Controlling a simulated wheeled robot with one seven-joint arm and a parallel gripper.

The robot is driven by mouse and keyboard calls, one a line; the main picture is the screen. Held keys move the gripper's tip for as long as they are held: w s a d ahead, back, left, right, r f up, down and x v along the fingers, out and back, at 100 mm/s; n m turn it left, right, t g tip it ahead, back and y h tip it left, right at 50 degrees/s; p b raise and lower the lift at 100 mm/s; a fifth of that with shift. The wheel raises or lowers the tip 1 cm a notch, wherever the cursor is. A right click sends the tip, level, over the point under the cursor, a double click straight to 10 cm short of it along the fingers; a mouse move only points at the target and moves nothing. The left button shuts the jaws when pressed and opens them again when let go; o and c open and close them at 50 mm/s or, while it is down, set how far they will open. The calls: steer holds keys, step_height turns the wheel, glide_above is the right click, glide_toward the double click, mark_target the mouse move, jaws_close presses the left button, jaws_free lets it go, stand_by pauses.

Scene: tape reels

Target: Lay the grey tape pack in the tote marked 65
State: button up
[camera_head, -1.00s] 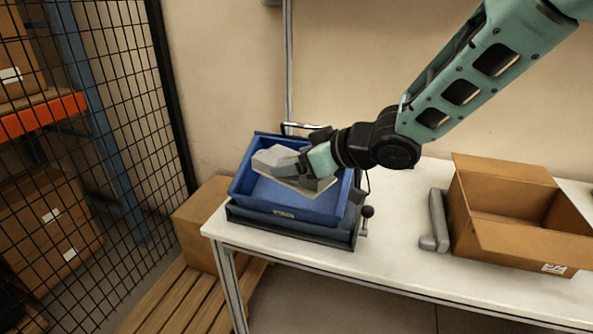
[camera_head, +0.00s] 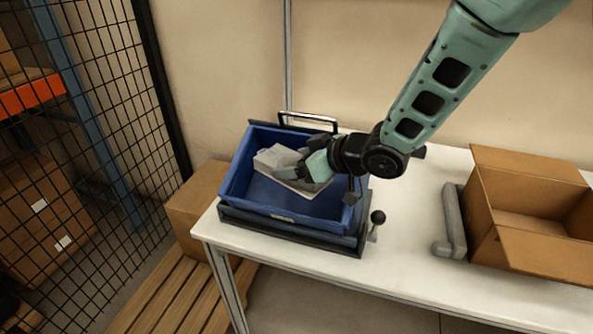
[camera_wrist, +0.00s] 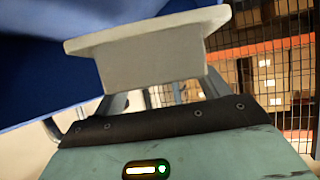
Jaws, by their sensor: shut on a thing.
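The grey tape pack (camera_head: 276,158) is a pale block with a flat flange. My gripper (camera_head: 297,172) is shut on it and holds it inside the blue tote (camera_head: 233,188). In the wrist view the pack (camera_wrist: 150,62) stands out between the fingers, with the tote's blue wall (camera_wrist: 40,75) beside it. Part of the pack is hidden behind the gripper in the head view. I cannot tell whether it touches the tote floor. A small label (camera_head: 283,217) is on the tote's front, too small to read.
The tote sits on a dark stand (camera_head: 290,235) with a knobbed lever (camera_head: 377,218) at its right and a metal handle behind. An open cardboard box (camera_head: 530,255) and a grey bracket (camera_head: 452,225) are farther right. White table (camera_head: 405,240) is clear between. A mesh fence (camera_head: 100,130) stands left.

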step_height(320, 180, down, 3)
steer(key=shift+r, duration=0.2)
steer(key=shift+s+f+b, duration=0.1)
steer(key=shift+f+b, duration=0.4)
steer(key=shift+f, duration=0.15)
steer(key=o, duration=1.1)
steer(key=shift+s+f, duration=0.1)
steer(key=shift+f, duration=0.05)
